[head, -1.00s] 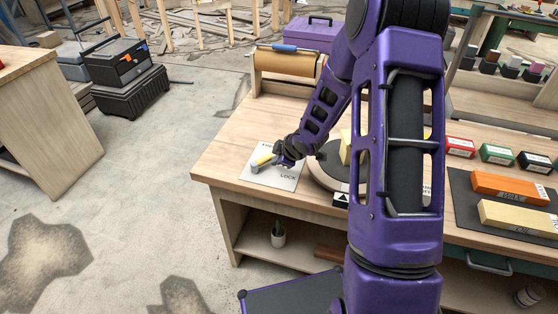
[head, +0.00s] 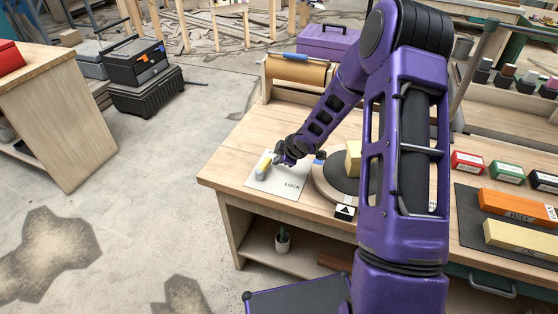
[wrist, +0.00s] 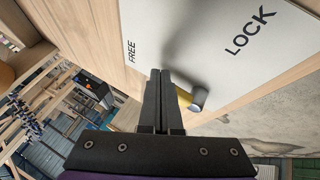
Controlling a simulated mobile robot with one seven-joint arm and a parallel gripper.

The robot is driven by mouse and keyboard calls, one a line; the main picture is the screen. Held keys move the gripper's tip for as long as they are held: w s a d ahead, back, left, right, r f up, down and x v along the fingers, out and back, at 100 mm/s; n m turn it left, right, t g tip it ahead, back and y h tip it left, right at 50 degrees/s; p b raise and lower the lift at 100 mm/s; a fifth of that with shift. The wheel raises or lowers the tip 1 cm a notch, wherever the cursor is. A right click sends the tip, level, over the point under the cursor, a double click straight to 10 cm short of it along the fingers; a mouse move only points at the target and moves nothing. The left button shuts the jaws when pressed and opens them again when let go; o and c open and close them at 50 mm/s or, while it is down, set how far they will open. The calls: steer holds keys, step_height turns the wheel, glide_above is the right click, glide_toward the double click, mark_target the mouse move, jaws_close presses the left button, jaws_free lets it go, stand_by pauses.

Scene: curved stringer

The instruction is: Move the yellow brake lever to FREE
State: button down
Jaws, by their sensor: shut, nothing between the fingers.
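The yellow brake lever (head: 263,163) sits on a white plate (head: 262,182) at the bench's left front corner. LOCK is printed at the plate's right in the head view. In the wrist view the plate (wrist: 205,30) shows both FREE and LOCK, and the lever (wrist: 184,97) shows a short yellow part with a grey end, partly hidden behind my fingers. My gripper (head: 280,160) is low over the plate, just right of the lever. In the wrist view my gripper (wrist: 160,75) has its fingers together and empty, close beside the lever. I cannot tell whether they touch it.
A round dark turntable (head: 335,183) with a yellowish block (head: 353,158) stands right of the plate. A paper roll (head: 295,72) is behind. Sharpening stones (head: 518,207) and small boxes lie farther right. The bench's left front edge is close to the plate.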

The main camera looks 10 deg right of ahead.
steer(key=shift+w+a+n+y, duration=0.15)
steer(key=shift+w+n+y, duration=0.15)
steer(key=shift+n, duration=0.2)
stand_by(0.3)
steer(key=shift+s+r, duration=0.1)
steer(key=v, duration=1.7)
steer(key=shift+d+r, duration=0.2)
